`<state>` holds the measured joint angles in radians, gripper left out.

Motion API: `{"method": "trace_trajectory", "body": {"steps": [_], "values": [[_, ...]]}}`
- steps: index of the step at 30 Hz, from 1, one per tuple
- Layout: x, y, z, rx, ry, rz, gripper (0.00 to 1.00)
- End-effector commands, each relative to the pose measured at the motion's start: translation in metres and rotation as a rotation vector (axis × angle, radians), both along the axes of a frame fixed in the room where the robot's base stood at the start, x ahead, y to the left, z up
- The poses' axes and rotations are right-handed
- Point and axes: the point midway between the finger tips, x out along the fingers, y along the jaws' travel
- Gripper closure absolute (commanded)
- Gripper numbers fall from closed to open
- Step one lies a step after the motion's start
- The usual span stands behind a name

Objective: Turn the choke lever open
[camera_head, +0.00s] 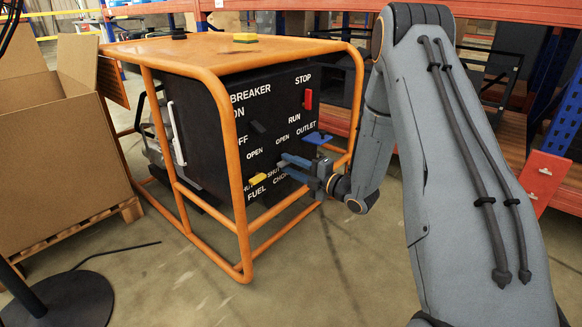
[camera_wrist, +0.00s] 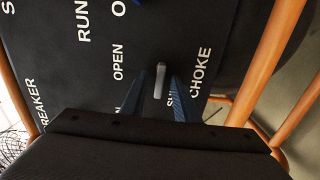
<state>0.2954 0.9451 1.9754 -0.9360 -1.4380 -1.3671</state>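The choke lever (camera_wrist: 160,80) is a small grey bar on the black generator panel (camera_wrist: 95,55), between the printed words OPEN and SHUT, beside CHOKE, in the wrist view. My gripper (camera_wrist: 161,88) is open, with one blue finger on each side of the lever. A gap seems to show between lever and fingers; I cannot tell whether either touches. In the head view my gripper (camera_head: 282,165) reaches the lower right of the panel (camera_head: 275,110), its fingers apart. The choke lever is not clearly visible there.
An orange tube frame (camera_head: 228,150) surrounds the generator, with posts near my gripper. A yellow fuel lever (camera_head: 257,178), blue outlet lever (camera_head: 317,138), red switch (camera_head: 308,98) and black breaker lever (camera_head: 258,127) share the panel. A cardboard box (camera_head: 60,150) stands left.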

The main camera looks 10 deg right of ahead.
Motion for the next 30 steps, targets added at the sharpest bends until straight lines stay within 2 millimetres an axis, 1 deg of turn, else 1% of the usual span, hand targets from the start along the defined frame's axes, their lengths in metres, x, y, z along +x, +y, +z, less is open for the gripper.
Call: {"method": "trace_trajectory", "body": {"steps": [2,3,5,6,8,20,26,30], "values": [[-0.0001,-0.0001,0.0003,0.0,0.0,0.0,0.72],[-0.0001,-0.0001,0.0003,0.0,0.0,0.0,0.74],[-0.0001,-0.0002,0.0003,0.0,0.0,0.0,0.84],[-0.0002,-0.0003,0.0003,0.0,0.0,0.0,0.9],[-0.0002,-0.0003,0.0003,0.0,0.0,0.0,1.0],[-0.0007,-0.0009,0.0022,0.035,0.025,-0.001,1.0],[-0.0012,-0.0013,0.0054,0.125,0.091,-0.001,1.0],[-0.001,-0.0019,0.008,0.22,0.16,-0.002,1.0]]}}
